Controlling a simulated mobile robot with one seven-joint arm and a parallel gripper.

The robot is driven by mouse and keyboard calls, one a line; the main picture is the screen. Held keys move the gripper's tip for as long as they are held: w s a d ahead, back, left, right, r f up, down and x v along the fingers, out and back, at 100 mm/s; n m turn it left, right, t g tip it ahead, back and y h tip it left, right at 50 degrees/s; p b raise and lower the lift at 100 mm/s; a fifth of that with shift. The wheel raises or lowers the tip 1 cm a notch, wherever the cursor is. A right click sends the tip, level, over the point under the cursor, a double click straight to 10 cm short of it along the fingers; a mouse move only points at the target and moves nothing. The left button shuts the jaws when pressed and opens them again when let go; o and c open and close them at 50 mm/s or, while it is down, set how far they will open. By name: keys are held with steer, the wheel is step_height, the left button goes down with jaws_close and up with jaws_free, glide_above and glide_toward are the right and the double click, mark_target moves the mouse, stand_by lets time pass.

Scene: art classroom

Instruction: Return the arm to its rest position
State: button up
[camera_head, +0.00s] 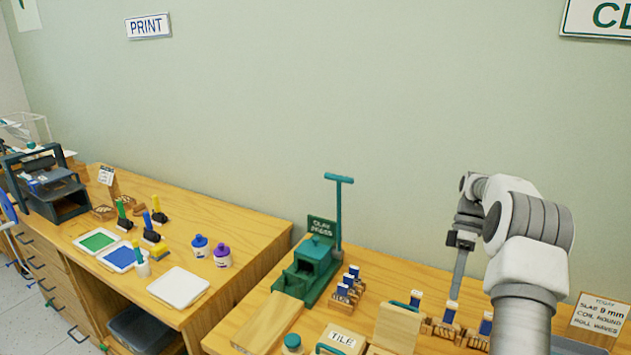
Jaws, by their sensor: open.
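My arm rises at the right of the head view, white and grey, and bends over toward the wall. My gripper (458,273) hangs down from it, seen nearly edge-on, above the right-hand wooden table (240,327). It is open, and I see nothing held in it. Its tip is close in the picture to a small rack with a blue-and-white piece (449,311); I cannot tell the gap between them.
A green clay press (313,257) with an upright lever stands left of my arm. Several small wooden racks, a TILE block (341,339) and a sign card (600,317) crowd the table. The left table (240,222) holds print trays, paint jars and a dark press (47,187).

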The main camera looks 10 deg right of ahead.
steer(key=s+a+r+m+t+h, duration=0.2)
steer(key=s+a+r+m, duration=0.1)
steer(key=a+r, duration=0.5)
steer(key=s+a+r+m+t+h, duration=0.2)
steer(key=s+a+r+t, duration=0.1)
steer(key=a+r, duration=0.5)
steer(key=s+a+m+t, duration=0.3)
steer(key=s+a, duration=0.1)
steer(key=s, duration=0.4)
steer(key=s+a+m+t, duration=0.2)
steer(key=s+a, duration=0.3)
steer(key=s, duration=0.3)
steer(key=shift+s+f+m+t, duration=0.15)
steer(key=shift+f+m+t, duration=0.3)
steer(key=shift+t, duration=0.15)
steer(key=shift+d, duration=0.15)
